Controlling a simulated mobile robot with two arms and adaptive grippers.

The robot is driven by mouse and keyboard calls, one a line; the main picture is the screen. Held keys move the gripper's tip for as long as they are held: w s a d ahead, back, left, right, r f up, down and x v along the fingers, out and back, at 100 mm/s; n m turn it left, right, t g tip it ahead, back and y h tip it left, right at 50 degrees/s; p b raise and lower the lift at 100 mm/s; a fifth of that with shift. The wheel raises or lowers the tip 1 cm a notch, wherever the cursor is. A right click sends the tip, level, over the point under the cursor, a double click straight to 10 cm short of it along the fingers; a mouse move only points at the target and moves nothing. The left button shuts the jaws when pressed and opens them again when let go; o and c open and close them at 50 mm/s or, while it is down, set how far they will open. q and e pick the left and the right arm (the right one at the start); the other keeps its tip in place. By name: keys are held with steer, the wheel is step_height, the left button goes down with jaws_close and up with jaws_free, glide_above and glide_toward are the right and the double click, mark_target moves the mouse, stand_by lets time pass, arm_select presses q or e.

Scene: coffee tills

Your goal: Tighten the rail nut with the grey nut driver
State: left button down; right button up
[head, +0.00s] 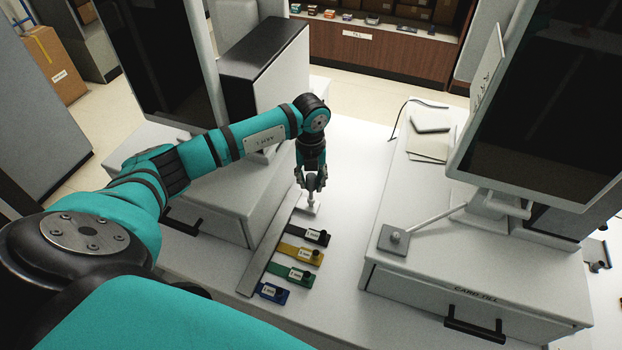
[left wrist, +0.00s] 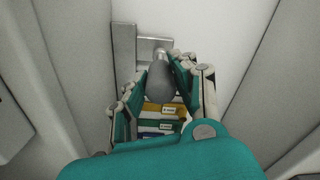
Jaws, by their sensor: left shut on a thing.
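My left gripper (head: 312,180) is shut on the grey nut driver (left wrist: 162,82) and points down at the far end of the grey rail (head: 262,248). The driver's shaft (head: 311,198) shows below the fingers in the head view. In the left wrist view its tip lies over a pale metal plate (left wrist: 147,46) at the rail's end; I cannot tell whether it touches. The rail nut cannot be made out, perhaps hidden by the driver. My right gripper is in neither view.
Black (head: 316,237), yellow (head: 311,256), green (head: 301,275) and blue (head: 273,293) labelled tabs lie along the rail, nearer me. A till drawer unit (head: 440,255) with a screen (head: 545,90) stands to the right, another cabinet (head: 220,205) to the left.

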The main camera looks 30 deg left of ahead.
mark_target(311, 175)
arm_select(q)
steer(key=shift+f+b, duration=0.3)
steer(key=shift+f, duration=0.2)
steer(key=shift+f, duration=0.1)
steer(key=m, duration=0.6)
steer(key=shift+m, duration=0.3)
steer(key=m, duration=1.1)
steer(key=shift+m, duration=2.4)
steer(key=shift+r+p, duration=1.2)
steer(key=shift+r, duration=1.15)
